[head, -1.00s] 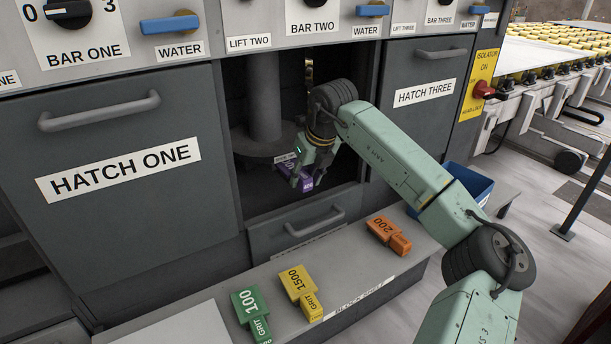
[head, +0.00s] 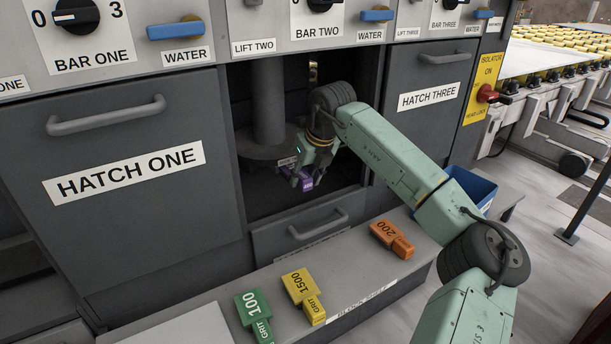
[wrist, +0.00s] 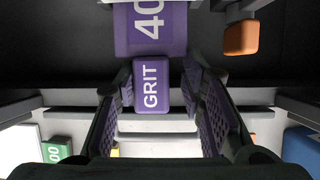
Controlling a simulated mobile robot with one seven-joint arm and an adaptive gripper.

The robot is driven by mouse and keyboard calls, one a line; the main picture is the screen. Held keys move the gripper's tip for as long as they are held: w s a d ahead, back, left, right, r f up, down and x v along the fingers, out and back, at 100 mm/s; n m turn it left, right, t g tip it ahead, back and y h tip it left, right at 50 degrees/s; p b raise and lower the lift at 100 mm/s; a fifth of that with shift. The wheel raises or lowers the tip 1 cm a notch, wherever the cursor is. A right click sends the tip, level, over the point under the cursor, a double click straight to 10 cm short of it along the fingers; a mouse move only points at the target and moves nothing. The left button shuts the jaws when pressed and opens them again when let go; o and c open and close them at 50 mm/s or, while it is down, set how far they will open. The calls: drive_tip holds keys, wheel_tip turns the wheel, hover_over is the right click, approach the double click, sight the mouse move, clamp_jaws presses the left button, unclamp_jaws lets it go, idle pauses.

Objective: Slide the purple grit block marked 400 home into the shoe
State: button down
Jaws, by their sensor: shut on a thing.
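The purple grit block (head: 308,184) is inside the open middle hatch, held by my gripper (head: 304,174). In the wrist view the block (wrist: 152,88) shows "GRIT" on its narrow near part and "40" on its wider part, cut off by the top edge. My gripper (wrist: 165,100) has its ridged pads on either side of the narrow part. A round dark head (head: 270,148) on a thick grey column stands just behind and left of the block, with a small white label by the block. The shoe's slot is not clear, and I cannot tell whether the block touches it.
A blue bin (head: 472,187) stands at right. Hatch one (head: 130,200) and hatch three (head: 425,110) flank the opening; a drawer front (head: 300,228) lies beneath.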

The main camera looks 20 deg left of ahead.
sight(303, 170)
drive_tip(key=shift+w+a+r, duration=0.1)
drive_tip(key=shift+w+a, duration=0.25)
drive_tip(key=shift+a, duration=0.05)
idle(0.5)
drive_tip(key=shift+w+a+p, duration=0.2)
drive_tip(key=shift+a+p, duration=0.1)
drive_tip(key=shift+p, duration=0.05)
drive_tip(key=shift+w+a+p, duration=0.45)
drive_tip(key=shift+w+a, duration=0.1)
drive_tip(key=shift+a, duration=0.15)
drive_tip(key=c, duration=1)
unclamp_jaws()
drive_tip(key=shift+o, duration=0.2)
drive_tip(key=v, duration=0.5)
drive_tip(key=s+d, duration=0.7)
drive_tip(key=d, duration=0.2)
drive_tip(key=shift+d, duration=0.4)
drive_tip(key=shift+c, duration=0.4)
